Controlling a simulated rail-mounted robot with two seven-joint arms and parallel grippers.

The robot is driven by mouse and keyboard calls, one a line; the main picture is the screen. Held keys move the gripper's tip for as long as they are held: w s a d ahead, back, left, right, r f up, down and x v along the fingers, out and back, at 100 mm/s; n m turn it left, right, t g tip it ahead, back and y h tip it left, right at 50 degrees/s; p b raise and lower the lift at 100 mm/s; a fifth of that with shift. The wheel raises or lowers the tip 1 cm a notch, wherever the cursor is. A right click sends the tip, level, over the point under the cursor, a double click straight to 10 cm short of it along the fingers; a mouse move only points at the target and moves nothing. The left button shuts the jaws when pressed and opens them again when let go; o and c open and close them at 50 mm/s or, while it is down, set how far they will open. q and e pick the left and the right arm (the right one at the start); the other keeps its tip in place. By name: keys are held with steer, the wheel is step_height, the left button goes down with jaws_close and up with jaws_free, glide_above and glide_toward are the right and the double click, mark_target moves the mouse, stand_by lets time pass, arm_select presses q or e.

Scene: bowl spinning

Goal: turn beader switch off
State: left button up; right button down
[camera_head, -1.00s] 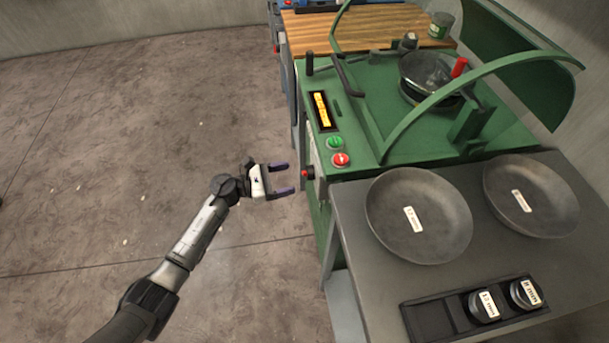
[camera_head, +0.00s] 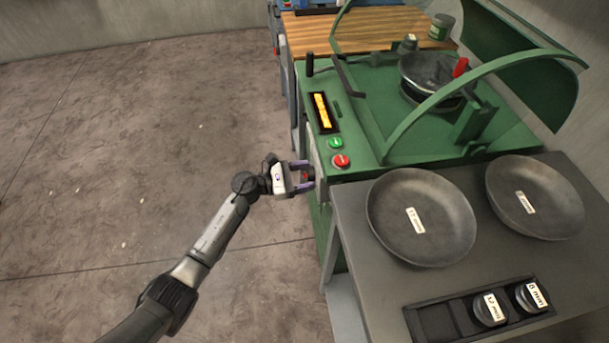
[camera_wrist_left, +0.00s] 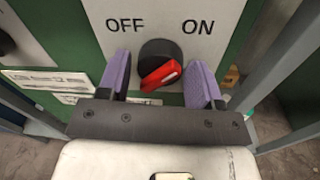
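The beader switch is a red-handled knob (camera_wrist_left: 160,75) on a black base, on a grey plate marked OFF at left and ON at right in the left wrist view. Its red handle is tilted, with its upper right end toward the ON label. In the head view the knob (camera_head: 306,175) shows only partly on the side of the green machine (camera_head: 375,95). My left gripper (camera_head: 306,176) is open, its purple fingers on either side of the knob; it also shows in the left wrist view (camera_wrist_left: 160,82). I cannot tell whether the fingers touch it. My right gripper is not in view.
Green (camera_head: 335,144) and red (camera_head: 341,161) buttons sit on the machine's top. A grey table (camera_head: 350,215) with two dark bowls (camera_head: 420,250) stands at right, its edge near my gripper. The floor (camera_head: 130,130) to the left is clear.

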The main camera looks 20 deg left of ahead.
arm_select(q)
steer(key=c, duration=0.7)
steer(key=shift+o, duration=0.2)
steer(key=n+p, duration=0.2)
steer(key=n, duration=0.3)
steer(key=shift+s+r+g+p, duration=0.1)
steer(key=shift+r+g+p, duration=0.05)
steer(key=shift+g+p, duration=0.15)
steer(key=n+p, duration=0.2)
steer(key=n, duration=0.2)
steer(key=n+p, duration=0.2)
steer(key=n, duration=0.3)
steer(key=shift+r+g, duration=0.15)
steer(key=shift+g, duration=0.15)
steer(key=shift+n+p, duration=0.6)
steer(key=shift+n, duration=0.8)
steer(key=shift+g, duration=0.3)
